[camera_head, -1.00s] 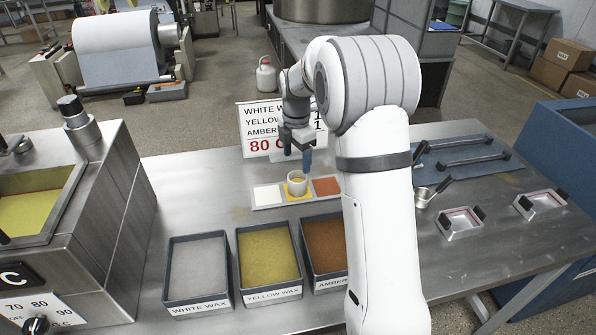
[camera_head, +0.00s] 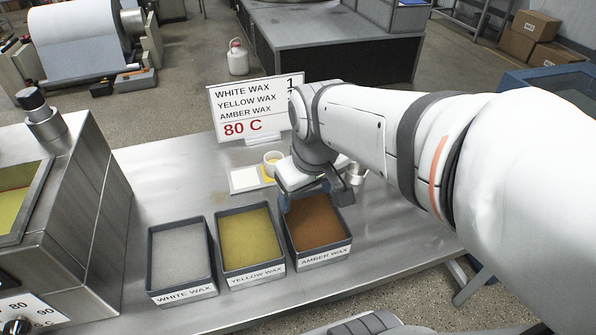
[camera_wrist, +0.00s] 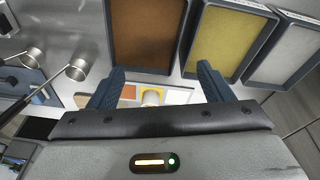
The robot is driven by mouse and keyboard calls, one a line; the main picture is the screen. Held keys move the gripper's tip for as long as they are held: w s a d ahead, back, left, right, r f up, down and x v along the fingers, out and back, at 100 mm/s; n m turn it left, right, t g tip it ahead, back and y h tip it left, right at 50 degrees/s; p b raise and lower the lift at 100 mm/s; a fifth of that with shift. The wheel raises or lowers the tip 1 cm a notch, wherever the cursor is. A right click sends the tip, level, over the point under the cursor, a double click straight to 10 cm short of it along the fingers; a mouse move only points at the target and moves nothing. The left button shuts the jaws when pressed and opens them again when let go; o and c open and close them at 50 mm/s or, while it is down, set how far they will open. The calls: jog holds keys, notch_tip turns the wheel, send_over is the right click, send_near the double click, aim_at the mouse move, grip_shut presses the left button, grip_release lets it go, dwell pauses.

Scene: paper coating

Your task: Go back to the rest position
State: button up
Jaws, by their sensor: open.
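My gripper (camera_head: 312,195) hangs over the far part of the amber wax bin in the head view, partly hidden by my own wrist. In the wrist view my gripper (camera_wrist: 160,85) has its two blue fingers wide apart with nothing held between them. A small cup (camera_head: 272,160) stands on the yellow square of the sample strip (camera_head: 240,190), beyond my gripper; the cup (camera_wrist: 151,97) also shows between the fingers in the wrist view. My arm reaches in from the right and hides part of the strip.
The white wax bin (camera_head: 151,262), yellow wax bin (camera_head: 220,250) and amber wax bin (camera_head: 345,232) stand along the table's near side. A sign (camera_head: 213,110) stands behind the strip. A steel machine (camera_head: 100,210) is at left. Metal scoops (camera_wrist: 76,70) lie beside the amber bin in the wrist view.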

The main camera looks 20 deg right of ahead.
jog(key=s+m, duration=0.1)
jog(key=s+f, duration=0.1)
jog(key=s+m, duration=0.1)
jog(key=shift+s+d+f+m, duration=0.15)
jog(key=shift+d+m, duration=0.15)
dwell(1.1)
